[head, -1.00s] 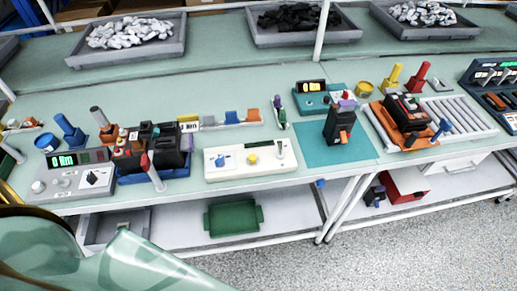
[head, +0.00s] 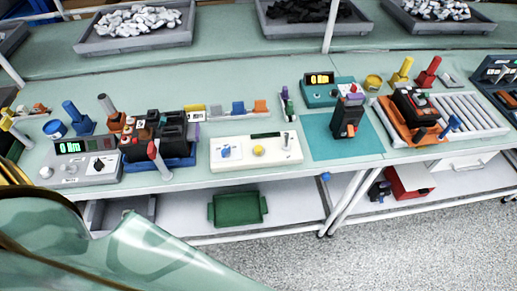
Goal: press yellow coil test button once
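A yellow round button (head: 259,151) sits in the middle of a white panel (head: 240,162) near the front edge of the bench. The panel also has a blue knob (head: 226,152) on its left and a small grey upright lever (head: 288,142) on its right. Nothing covers the button. Neither of my grippers shows in the head view. A pale green, glossy part at the lower left looks like my own body.
Left of the panel are a grey meter box (head: 82,167) and a blue tray (head: 168,163) with black breakers. Right are a teal mat (head: 318,142) with a black breaker (head: 347,117) and a roller conveyor (head: 470,115). A green tray (head: 238,209) lies on the lower shelf.

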